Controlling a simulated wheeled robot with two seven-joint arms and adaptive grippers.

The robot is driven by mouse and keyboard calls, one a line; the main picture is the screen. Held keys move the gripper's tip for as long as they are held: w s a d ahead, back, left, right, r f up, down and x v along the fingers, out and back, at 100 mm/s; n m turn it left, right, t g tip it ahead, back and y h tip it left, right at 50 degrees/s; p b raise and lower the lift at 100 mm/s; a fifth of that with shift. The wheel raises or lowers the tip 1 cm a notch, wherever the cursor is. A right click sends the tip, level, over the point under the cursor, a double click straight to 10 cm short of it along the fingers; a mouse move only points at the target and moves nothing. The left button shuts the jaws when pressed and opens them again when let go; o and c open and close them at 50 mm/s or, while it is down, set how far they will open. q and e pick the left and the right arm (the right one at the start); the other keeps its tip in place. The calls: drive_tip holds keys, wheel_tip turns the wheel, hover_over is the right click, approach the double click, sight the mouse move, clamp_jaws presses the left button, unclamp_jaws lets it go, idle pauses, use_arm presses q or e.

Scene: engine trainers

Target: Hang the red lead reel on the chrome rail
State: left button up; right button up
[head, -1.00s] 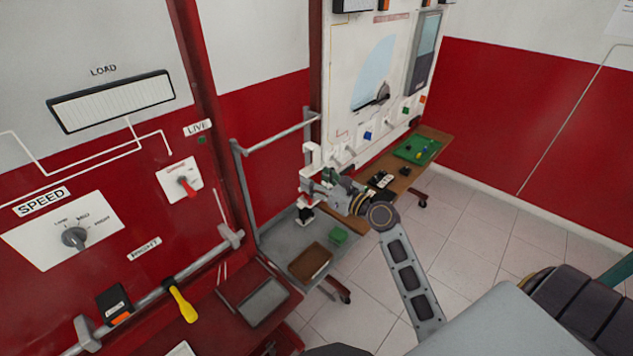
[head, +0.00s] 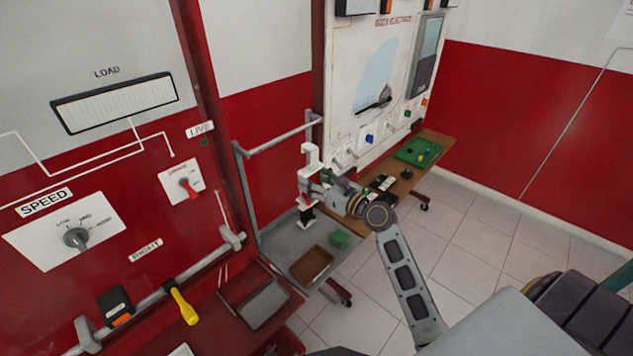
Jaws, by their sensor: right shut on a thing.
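My right gripper (head: 308,187) is shut on a white piece (head: 309,157) with a hook-like top. Its lower part is dark, with a white foot. I see no red on it, so I cannot tell whether it is the red lead reel. It stands about upright over the far side of the grey trolley. A silvery rail (head: 152,299) runs along the red panel at the lower left, well to the left of the gripper. A grey bar (head: 283,138) spans the trolley's frame, left of the held piece. My left gripper is not in view.
A black and orange device (head: 114,305) and a yellow-handled tool (head: 183,305) hang at the rail. A wooden bench (head: 432,151) with a green mat (head: 408,153) stands behind my right arm.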

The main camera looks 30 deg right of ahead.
drive_tip(key=shift+b+x, duration=0.3)
drive_tip(key=shift+x, duration=1.35)
drive_tip(key=f+b+x, duration=0.2)
drive_tip(key=b+x, duration=0.3)
drive_tip(key=x, duration=0.6)
drive_tip(key=shift+b, duration=0.3)
idle(0.5)
drive_tip(key=shift+w+f, duration=0.15)
drive_tip(key=o, duration=1.2)
